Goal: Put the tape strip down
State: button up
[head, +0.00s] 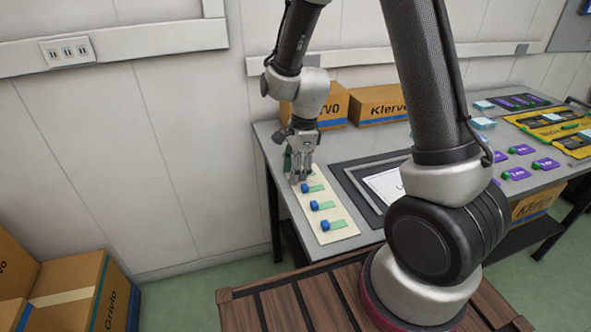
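A cream board (344,241) lies along the left end of the grey table. On it are green strips, each with a blue piece at its left end: a near one (336,224), a middle one (327,205) and a far one (317,188). My gripper (301,180) points down over the far end of the board, close to the far strip. A dark green patch shows at the gripper's left side; I cannot tell what it is. The fingertips are small and partly merge with what is below, so I cannot tell whether they hold a strip or touch the board.
A dark tray (350,184) with a white sheet (388,185) lies right of the board. Cardboard boxes (376,105) stand at the table's back. Purple pieces (516,174) and yellow-black trays (551,128) lie at the right. My arm hides the table's middle.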

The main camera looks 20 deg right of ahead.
notch_tip(320, 180, up, 13)
jog(key=d, duration=0.2)
jog(key=s+d+r+n+t, duration=0.1)
jog(key=s+d+r+n, duration=0.3)
jog(key=s+n, duration=0.2)
jog(key=s+d+r+n+t+h, duration=0.1)
jog(key=s+d+r+n, duration=0.3)
jog(key=s+n, duration=0.2)
jog(key=s+d+r+n+t, duration=0.2)
jog(key=s+d+r+n, duration=0.2)
jog(key=s, duration=0.4)
jog(key=shift+d+r+n+h, duration=0.25)
jog(key=shift+d+n, duration=0.25)
jog(key=shift+n, duration=0.5)
